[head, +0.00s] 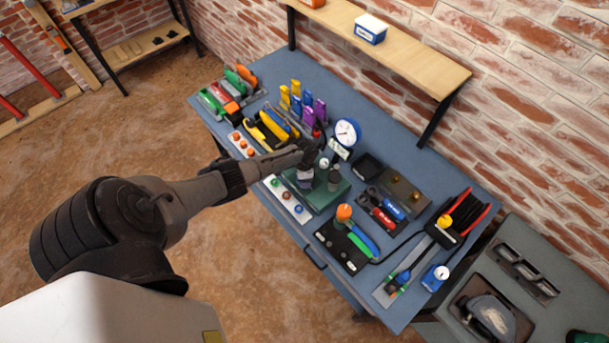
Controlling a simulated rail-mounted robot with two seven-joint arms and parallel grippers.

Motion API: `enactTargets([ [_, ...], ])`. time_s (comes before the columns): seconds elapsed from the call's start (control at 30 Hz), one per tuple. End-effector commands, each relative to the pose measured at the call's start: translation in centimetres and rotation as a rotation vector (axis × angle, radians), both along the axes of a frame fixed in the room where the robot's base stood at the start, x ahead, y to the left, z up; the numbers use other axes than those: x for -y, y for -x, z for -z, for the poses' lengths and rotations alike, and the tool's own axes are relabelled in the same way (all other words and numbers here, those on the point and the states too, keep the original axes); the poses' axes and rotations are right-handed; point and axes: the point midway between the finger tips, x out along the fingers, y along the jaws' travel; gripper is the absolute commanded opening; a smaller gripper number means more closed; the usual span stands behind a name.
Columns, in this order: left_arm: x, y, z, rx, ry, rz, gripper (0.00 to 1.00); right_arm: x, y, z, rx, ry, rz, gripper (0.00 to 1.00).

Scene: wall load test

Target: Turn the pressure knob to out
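A round pressure gauge (347,131) with a white dial and blue rim stands near the middle of the blue workbench. In front of it is a green base plate (327,196) carrying small dark and silver fittings (334,178). Which of these is the pressure knob I cannot tell at this size. My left arm reaches in from the left, and its gripper (318,148) is over the back of the green base, just left of the gauge. The gripper is small and dark here, so I cannot make out its finger gap or any contact. My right gripper is not in view.
To the right are a black station with an orange knob (344,212), red and blue tools (386,212) and a cable holder (445,221). A wooden shelf (400,50) runs behind.

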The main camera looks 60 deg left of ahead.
Motion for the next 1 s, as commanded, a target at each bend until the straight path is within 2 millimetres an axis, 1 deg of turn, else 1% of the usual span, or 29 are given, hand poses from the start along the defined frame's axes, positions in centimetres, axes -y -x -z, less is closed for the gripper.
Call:
enactTargets([
  [0.03, 0.0, 0.0, -0.2, -0.001, 0.002, -0.043, 0.37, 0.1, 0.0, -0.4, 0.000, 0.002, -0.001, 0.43],
  [0.2, 0.0, 0.0, -0.2, -0.001, 0.003, -0.182, 0.37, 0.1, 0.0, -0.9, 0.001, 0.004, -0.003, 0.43],
  [0.5, 0.0, 0.0, -0.1, -0.001, 0.003, -0.356, 0.37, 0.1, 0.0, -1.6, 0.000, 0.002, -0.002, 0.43],
  [0.7, -0.1, 0.0, -0.1, -0.001, 0.002, -0.419, 0.37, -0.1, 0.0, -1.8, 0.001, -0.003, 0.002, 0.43],
  [1.0, -0.1, 0.0, 0.0, -0.001, 0.001, -0.449, 0.37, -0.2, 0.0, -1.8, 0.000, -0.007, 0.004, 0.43],
])
